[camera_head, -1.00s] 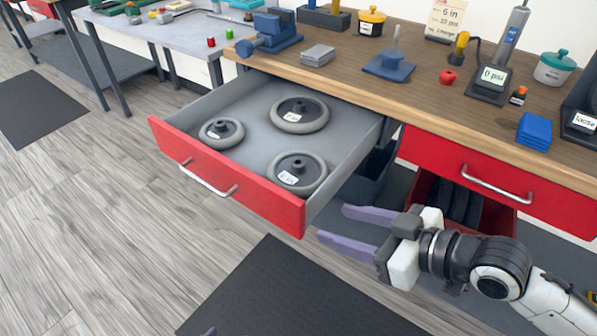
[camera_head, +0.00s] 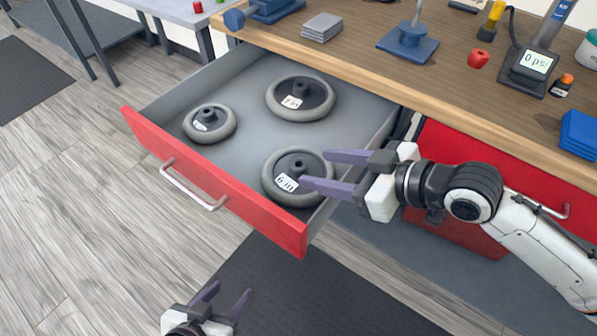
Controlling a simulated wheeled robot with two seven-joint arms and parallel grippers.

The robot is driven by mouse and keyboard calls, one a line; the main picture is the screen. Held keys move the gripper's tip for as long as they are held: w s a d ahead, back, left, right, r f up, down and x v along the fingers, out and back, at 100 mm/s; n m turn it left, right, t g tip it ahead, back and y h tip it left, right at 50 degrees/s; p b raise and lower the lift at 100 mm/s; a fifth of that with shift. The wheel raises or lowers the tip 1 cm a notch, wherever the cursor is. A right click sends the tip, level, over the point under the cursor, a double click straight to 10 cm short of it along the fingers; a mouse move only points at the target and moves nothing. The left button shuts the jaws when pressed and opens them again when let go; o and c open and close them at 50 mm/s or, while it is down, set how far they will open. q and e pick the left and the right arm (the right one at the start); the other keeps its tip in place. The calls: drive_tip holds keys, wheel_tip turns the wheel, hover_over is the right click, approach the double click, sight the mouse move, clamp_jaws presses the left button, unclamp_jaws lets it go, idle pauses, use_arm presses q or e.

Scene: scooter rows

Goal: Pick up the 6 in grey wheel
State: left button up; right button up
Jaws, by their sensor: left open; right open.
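The grey wheel labelled "6 in" (camera_head: 268,189) lies flat in the open red-fronted drawer (camera_head: 222,189), at its right front. A larger grey wheel (camera_head: 301,99) lies at the back, its label hard to read. A smaller grey wheel (camera_head: 209,123) lies at the left, its label unreadable. My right gripper (camera_head: 325,171) is open, with purple fingers pointing left. Its fingers overlap the right part of the 6 in wheel in the picture; I cannot tell whether they touch it. My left gripper (camera_head: 228,294) is open and empty at the bottom, over the floor mat in front of the drawer.
The drawer's walls and red front surround the wheels. The drawer floor between the wheels is clear.

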sight(294, 163)
drive_tip(key=x, duration=0.5)
drive_tip(key=shift+w+d+f, duration=0.15)
drive_tip(key=shift+d+f, duration=0.05)
drive_tip(key=shift+d, duration=0.05)
drive_tip(key=c, duration=1.3)
drive_tip(key=shift+r, duration=0.15)
clamp_jaws()
